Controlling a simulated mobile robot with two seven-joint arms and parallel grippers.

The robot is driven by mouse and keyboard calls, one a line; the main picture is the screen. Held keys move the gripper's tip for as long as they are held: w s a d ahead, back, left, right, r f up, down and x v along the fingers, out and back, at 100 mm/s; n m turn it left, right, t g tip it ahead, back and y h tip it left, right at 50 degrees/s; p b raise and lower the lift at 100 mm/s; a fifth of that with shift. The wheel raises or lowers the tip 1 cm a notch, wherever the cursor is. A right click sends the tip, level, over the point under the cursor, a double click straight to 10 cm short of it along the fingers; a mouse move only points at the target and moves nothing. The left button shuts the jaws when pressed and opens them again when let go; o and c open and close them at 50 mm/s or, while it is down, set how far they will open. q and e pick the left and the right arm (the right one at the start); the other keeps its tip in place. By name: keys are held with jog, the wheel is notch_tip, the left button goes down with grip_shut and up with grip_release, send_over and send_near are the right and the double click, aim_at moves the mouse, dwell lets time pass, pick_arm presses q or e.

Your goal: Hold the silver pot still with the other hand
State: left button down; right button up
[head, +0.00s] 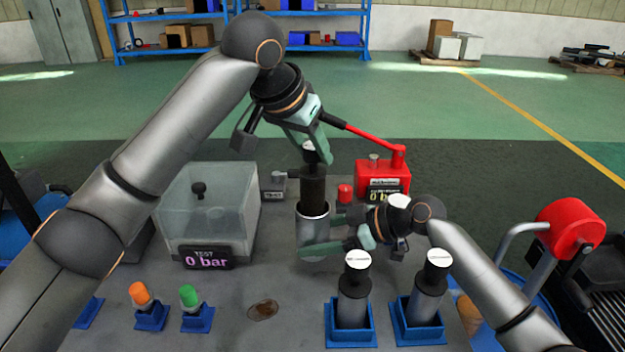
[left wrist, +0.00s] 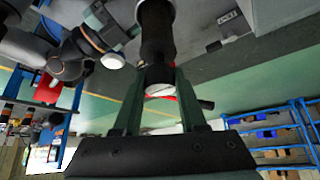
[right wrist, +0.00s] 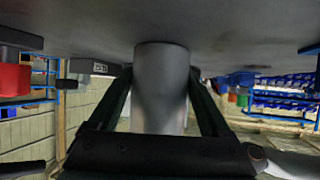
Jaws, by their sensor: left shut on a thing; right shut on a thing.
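The silver pot (head: 311,232) stands upright on the grey bench. My right gripper (head: 330,236) is shut on the pot's side, and in the right wrist view the pot (right wrist: 160,85) sits between its two fingers. A black cylinder (head: 313,188) stands upright at the pot's mouth, its lower end inside the rim. My left gripper (head: 312,150) is above and shut on the narrow top of this cylinder. In the left wrist view the cylinder (left wrist: 157,35) and its white-capped end (left wrist: 160,90) show between the fingers. How deep the cylinder goes is hidden.
Two black-and-silver units stand in blue holders (head: 350,338) at front right. A clear test box (head: 208,215) reading "0 bar" is at left. A red hand pump (head: 383,180) stands behind. Orange (head: 140,294) and green (head: 189,296) pieces sit at front left.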

pick_arm(q)
notch_tip(320, 180, up, 10)
jog(key=shift+r, duration=0.1)
pick_arm(e)
jog(key=o, duration=1.1)
